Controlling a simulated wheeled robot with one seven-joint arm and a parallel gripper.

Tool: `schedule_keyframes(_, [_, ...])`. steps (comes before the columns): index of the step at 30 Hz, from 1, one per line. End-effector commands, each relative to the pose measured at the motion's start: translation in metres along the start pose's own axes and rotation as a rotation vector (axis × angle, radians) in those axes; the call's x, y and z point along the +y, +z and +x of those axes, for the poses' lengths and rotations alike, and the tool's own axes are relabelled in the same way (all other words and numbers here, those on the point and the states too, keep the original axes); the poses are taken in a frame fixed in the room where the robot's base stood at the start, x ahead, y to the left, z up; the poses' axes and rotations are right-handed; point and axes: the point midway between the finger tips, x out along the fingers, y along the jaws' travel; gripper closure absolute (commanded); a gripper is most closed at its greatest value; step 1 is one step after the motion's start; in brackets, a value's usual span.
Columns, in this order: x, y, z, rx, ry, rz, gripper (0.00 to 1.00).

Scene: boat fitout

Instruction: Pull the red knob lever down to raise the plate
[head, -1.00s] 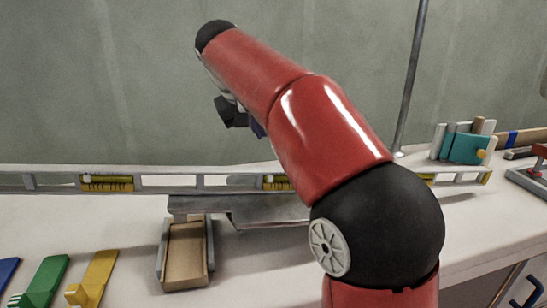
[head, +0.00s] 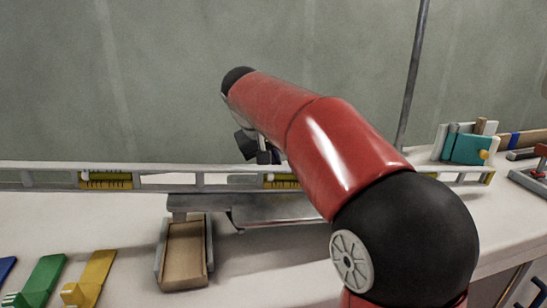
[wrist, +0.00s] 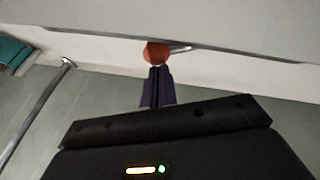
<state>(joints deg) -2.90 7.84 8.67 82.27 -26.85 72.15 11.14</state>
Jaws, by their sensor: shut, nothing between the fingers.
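The red knob (wrist: 155,53) shows in the wrist view at the end of a short silver lever rod (wrist: 181,48). It is hidden behind my arm in the head view. My gripper (wrist: 157,70) is shut and empty, its dark fingertips right at the knob in the picture; I cannot tell whether they touch it. In the head view my gripper (head: 267,157) hangs over the far side of the bench, above the long level. A grey metal plate-like piece (head: 275,212) lies behind the wooden tray, partly hidden by my arm; I cannot tell whether it is the plate.
A long spirit level (head: 200,180) spans the bench. A wooden tray (head: 185,252) stands in front of it. Green (head: 42,280) and yellow (head: 90,280) pieces lie at the front left. A teal block (head: 467,150) and a thin pole (head: 412,80) are at the right.

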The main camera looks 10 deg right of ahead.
Motion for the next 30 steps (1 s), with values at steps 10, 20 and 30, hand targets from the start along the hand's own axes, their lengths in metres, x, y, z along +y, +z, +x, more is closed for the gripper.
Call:
schedule_keyframes(10, [0.009, 0.011, 0.026, -0.003, -0.192, 0.083, 1.00])
schedule_keyframes(20, [0.008, 0.012, 0.029, -0.003, -0.219, 0.091, 1.00])
schedule_keyframes(30, [0.015, 0.004, 0.015, -0.002, -0.219, 0.091, 1.00])
